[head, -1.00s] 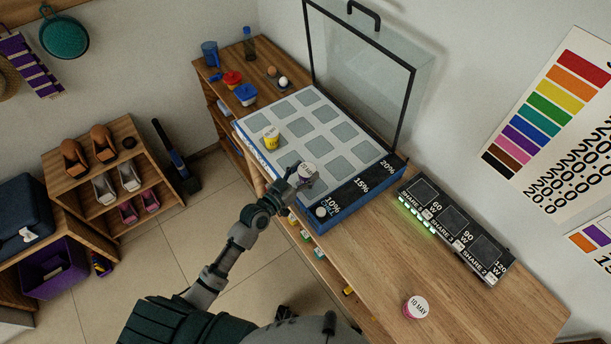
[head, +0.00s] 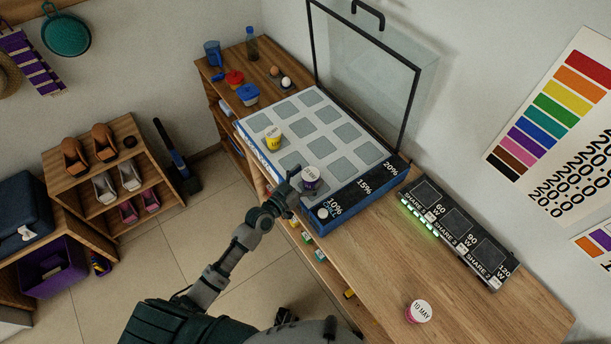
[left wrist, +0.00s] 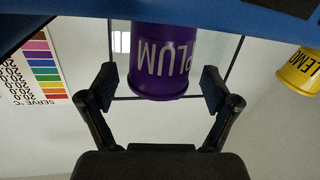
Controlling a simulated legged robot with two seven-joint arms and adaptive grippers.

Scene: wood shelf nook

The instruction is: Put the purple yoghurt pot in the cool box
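The purple yoghurt pot (head: 310,182), with a pale lid, stands upright at the near edge of the cool box's grid in the head view. In the left wrist view the pot (left wrist: 163,65) reads PLUM and shows upside down between my fingers, with a gap at the left finger. My left gripper (head: 295,187) is open at the near side of the pot. The cool box (head: 345,213) is blue, with a grid of grey squares and a raised clear lid (head: 365,75). My right gripper is not in view.
A yellow pot (head: 273,140) stands at the box's near left edge; it also shows in the left wrist view (left wrist: 302,72). A pink pot (head: 418,312) is on the bare wood at the right. A black panel (head: 458,232) lies right of the box.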

